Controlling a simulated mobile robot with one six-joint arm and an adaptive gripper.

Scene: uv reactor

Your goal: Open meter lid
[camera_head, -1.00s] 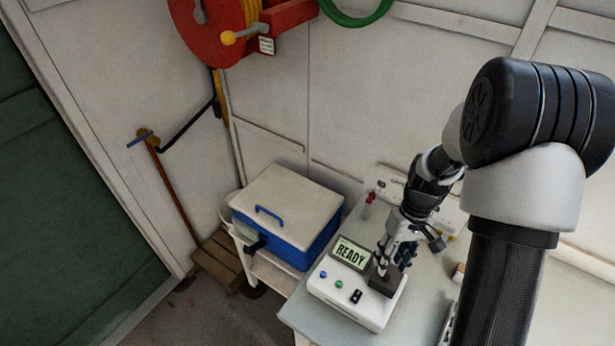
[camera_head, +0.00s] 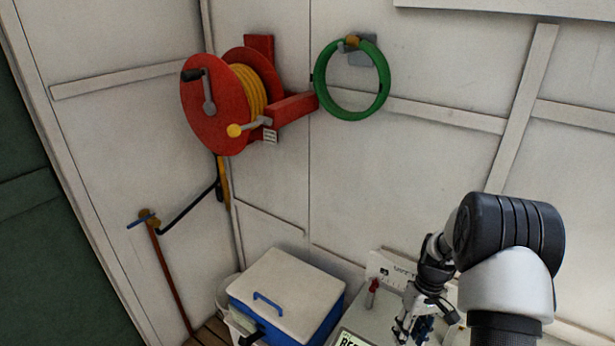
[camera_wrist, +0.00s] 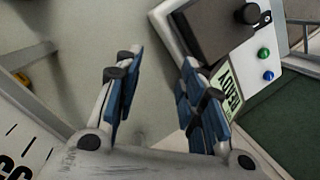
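The meter is a white box with a display. In the head view only the top of its display (camera_head: 352,339) shows at the bottom edge. In the wrist view the meter (camera_wrist: 288,50) is at the upper right, with a dark square lid-like block (camera_wrist: 207,28), a black knob, a blue and a green button and the lit display (camera_wrist: 226,88). Whether the block is raised I cannot tell. My gripper (camera_wrist: 160,85) is open, with nothing between its fingers; its right finger overlaps the display's edge in view. In the head view my gripper (camera_head: 402,334) is at the bottom.
A blue cooler with a white lid (camera_head: 285,295) stands left of the bench. A red-topped item (camera_head: 372,292) and a white panel (camera_head: 388,270) are at the bench's back. A red hose reel (camera_head: 215,105) and green hose (camera_head: 352,115) hang on the wall.

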